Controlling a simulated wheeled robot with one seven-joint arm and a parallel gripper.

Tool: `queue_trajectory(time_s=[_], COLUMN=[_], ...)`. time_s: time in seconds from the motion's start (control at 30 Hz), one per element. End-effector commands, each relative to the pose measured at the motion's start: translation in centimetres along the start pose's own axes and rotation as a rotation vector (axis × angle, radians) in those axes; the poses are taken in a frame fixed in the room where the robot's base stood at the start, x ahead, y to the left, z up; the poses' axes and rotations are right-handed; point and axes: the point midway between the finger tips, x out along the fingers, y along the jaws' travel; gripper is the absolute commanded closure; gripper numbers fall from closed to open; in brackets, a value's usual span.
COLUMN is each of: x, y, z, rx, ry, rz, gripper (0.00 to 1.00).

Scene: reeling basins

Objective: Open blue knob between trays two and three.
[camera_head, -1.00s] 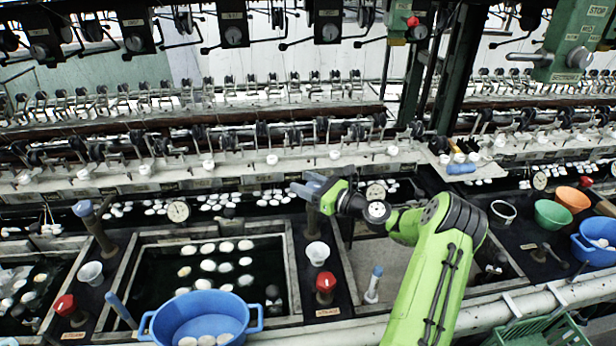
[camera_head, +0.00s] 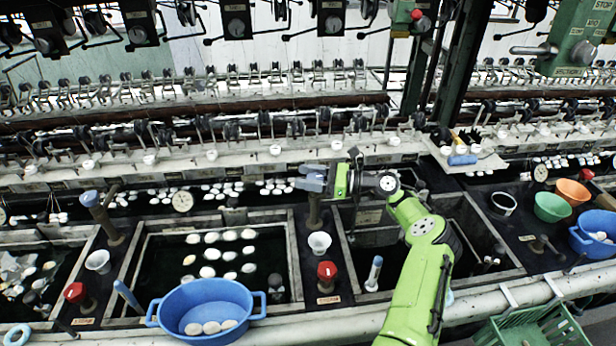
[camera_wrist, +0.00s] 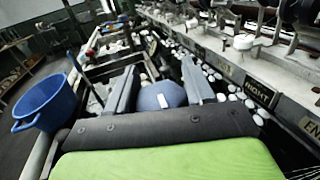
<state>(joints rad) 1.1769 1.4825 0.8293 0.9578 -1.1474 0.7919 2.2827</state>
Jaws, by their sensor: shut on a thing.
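The blue knob (camera_wrist: 160,97) shows between my fingers in the wrist view. It is a rounded blue cap. In the head view my gripper (camera_head: 312,178) covers the knob, and its dark post (camera_head: 315,213) stands below. The post rises from the divider between a tray of dark water with white cocoons (camera_head: 142,262) and the tray to its right (camera_head: 345,262). My gripper is shut on the knob, with one finger on each side in the wrist view. How far the knob is turned cannot be told.
A similar blue-topped knob (camera_head: 89,198) stands further left. A red knob (camera_head: 327,271) and white cup (camera_head: 319,242) sit in front of the post. A blue basin (camera_head: 207,310) rests on the front edge. A rail of reeling fittings (camera_head: 230,160) runs behind.

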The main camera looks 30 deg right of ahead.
Motion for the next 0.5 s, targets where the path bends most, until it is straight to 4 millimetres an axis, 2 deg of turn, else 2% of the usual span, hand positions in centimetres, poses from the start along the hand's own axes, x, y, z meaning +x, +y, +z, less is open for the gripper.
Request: queue_trajectory(time_s=[0.27,0.3,0.4,0.5], x=[0.08,0.08,0.07,0.07], y=[0.03,0.03,0.03,0.03], z=[0.07,0.07,0.06,0.05], rx=[-0.001,-0.001,-0.001,-0.001], ry=[-0.001,-0.002,-0.001,-0.001], rz=[0.001,0.001,0.001,0.001], gripper=[0.78,0.42,0.27,0.27])
